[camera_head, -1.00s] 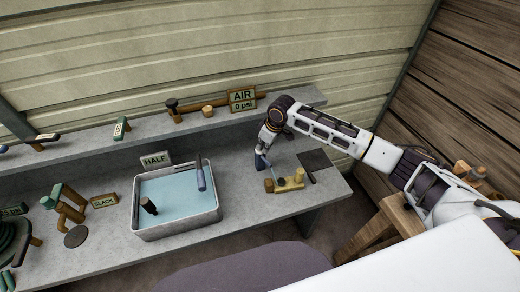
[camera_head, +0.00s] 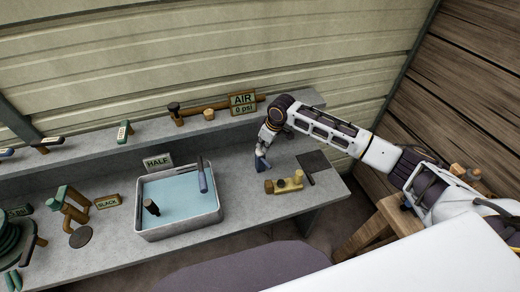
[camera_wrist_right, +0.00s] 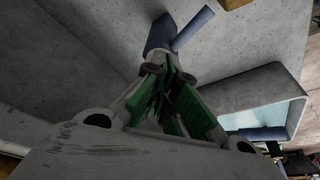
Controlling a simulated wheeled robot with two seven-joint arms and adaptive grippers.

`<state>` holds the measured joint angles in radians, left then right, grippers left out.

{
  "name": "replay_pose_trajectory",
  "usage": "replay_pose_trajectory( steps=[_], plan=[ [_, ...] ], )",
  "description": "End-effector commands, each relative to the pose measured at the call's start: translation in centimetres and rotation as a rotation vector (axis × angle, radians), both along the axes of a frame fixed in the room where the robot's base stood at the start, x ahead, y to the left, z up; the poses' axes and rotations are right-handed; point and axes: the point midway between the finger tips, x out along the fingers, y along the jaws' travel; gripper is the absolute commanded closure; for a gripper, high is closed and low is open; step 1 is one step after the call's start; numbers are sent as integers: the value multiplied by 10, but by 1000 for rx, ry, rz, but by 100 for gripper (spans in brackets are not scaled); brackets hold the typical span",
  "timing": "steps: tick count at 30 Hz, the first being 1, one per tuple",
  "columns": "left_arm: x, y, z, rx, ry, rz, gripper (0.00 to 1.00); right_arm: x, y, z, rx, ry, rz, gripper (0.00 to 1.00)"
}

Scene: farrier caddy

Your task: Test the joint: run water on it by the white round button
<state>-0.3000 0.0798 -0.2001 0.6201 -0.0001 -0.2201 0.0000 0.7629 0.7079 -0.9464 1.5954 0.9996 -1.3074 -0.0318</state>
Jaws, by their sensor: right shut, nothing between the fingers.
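No white round button can be made out in either view. A brass-coloured fitting (camera_head: 285,183), possibly the joint, lies on the lower bench near its right end. My right gripper (camera_head: 264,150) points down behind and left of it, shut and empty. In the right wrist view my green-padded fingers (camera_wrist_right: 166,78) come together close to a blue-grey cylindrical piece with a thinner stem (camera_wrist_right: 192,28). That piece also shows below my gripper in the head view (camera_head: 262,164); I cannot tell whether they touch. My left gripper is out of view.
A grey water basin (camera_head: 178,233) holds dark upright pieces, with a "HALF" sign (camera_head: 158,162) behind it. A raised shelf carries an "AIR 0 psi" sign (camera_head: 243,103). A dark square plate (camera_head: 313,160) lies right of my gripper. A wooden stool (camera_head: 378,228) stands at right.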

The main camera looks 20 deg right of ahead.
Motion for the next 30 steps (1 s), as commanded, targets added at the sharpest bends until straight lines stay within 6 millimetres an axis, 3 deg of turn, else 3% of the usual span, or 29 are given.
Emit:
replay_pose_trajectory(
  steps=[18,30],
  plan=[
    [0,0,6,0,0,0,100,0,0,36,1,-1,0,100],
    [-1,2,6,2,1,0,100,0,0,38,0,0,0,100]
  ],
)
